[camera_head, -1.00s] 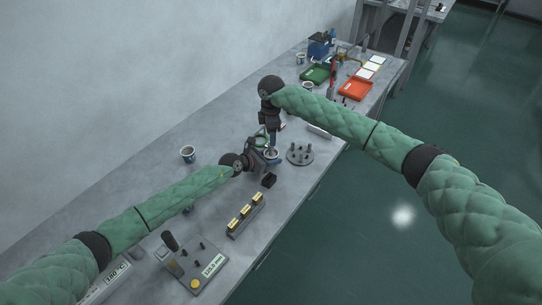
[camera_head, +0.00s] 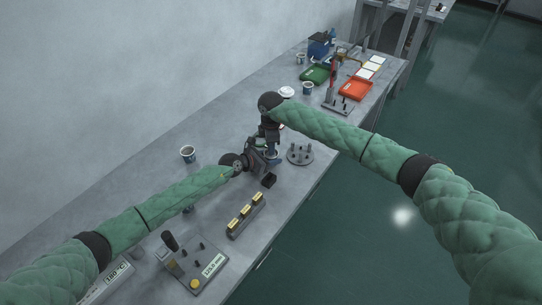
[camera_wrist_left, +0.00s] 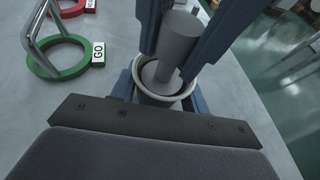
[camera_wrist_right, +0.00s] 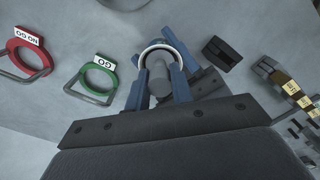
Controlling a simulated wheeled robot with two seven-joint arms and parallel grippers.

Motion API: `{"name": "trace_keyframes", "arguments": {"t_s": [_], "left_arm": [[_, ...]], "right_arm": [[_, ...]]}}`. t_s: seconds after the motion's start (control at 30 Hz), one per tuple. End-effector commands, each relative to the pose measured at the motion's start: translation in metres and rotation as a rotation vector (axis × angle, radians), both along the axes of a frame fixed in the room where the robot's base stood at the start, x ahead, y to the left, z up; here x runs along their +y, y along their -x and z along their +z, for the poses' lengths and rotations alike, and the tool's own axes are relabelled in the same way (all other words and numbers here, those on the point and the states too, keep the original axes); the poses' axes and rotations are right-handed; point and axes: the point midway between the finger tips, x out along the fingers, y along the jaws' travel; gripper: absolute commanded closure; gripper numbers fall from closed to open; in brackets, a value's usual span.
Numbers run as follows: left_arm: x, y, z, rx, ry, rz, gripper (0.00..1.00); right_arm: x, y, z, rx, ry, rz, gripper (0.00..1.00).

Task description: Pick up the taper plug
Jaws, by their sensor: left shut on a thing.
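The taper plug (camera_wrist_left: 180,38) is a grey cylinder standing in the white-rimmed mouth of a cup (camera_wrist_left: 187,93). In the right wrist view the plug (camera_wrist_right: 158,86) lies between my right gripper's blue fingers (camera_wrist_right: 158,88), over the cup's rim (camera_wrist_right: 166,45). In the left wrist view these fingers come down on both sides of the plug; whether they press on it is unclear. My left gripper (camera_wrist_left: 160,98) is shut around the cup, low on its outside. In the head view both grippers meet over the bench and largely hide plug and cup.
A round pegged plate (camera_head: 300,154) stands just right of the grippers. A black block (camera_head: 269,181) and a rack with yellow-labelled pieces (camera_head: 245,215) are in front. Green GO (camera_wrist_right: 98,79) and red NO GO (camera_wrist_right: 30,56) ring gauges lie nearby.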

Motion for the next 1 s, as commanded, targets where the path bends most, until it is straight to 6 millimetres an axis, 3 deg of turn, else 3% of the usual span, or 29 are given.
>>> {"name": "trace_keyframes", "arguments": {"t_s": [0.47,1.0], "left_arm": [[0.000,0.000,0.001,0.000,0.000,0.000,0.76],[0.000,0.000,0.000,0.000,0.000,0.000,0.76]], "right_arm": [[0.000,-0.001,0.006,-0.002,0.000,0.000,1.00],[0.000,-0.001,0.090,-0.002,-0.001,0.000,1.00]]}}
